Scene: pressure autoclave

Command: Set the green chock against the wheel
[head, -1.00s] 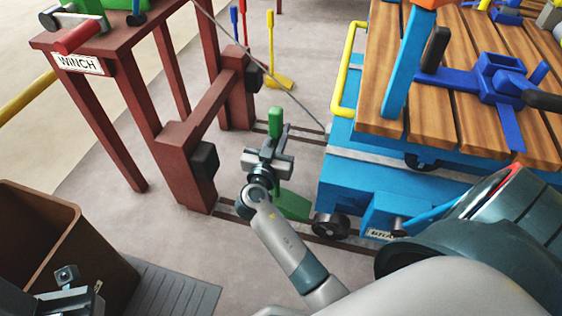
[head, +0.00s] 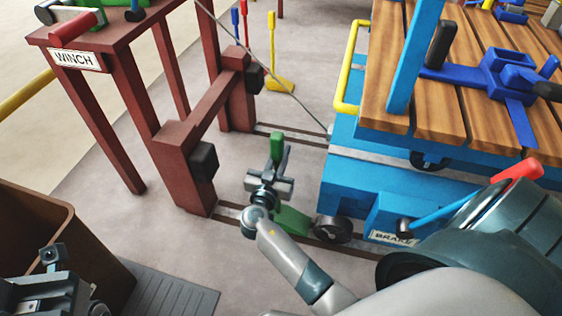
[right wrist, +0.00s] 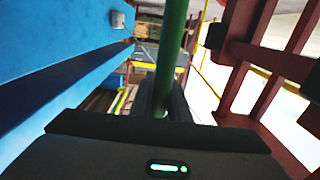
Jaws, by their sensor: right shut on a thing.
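The green chock (head: 291,221) has a wedge low by the near rail and an upright green handle (head: 277,147). Its right end is right beside the cart's dark wheel (head: 333,229); I cannot tell whether they touch. My right gripper (head: 268,182) is shut on the handle, above the wedge. In the right wrist view the green handle (right wrist: 172,60) rises from between the dark fingers, and the wedge is hidden. My left gripper (head: 50,262) is at the lower left, by the brown bin, its jaws unclear.
The blue cart (head: 345,190) with a wooden deck stands right of the chock. Its brake lever has a red grip (head: 517,169), beside my right arm. The dark red winch frame (head: 180,150) stands left. A brown bin (head: 60,215) is at lower left.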

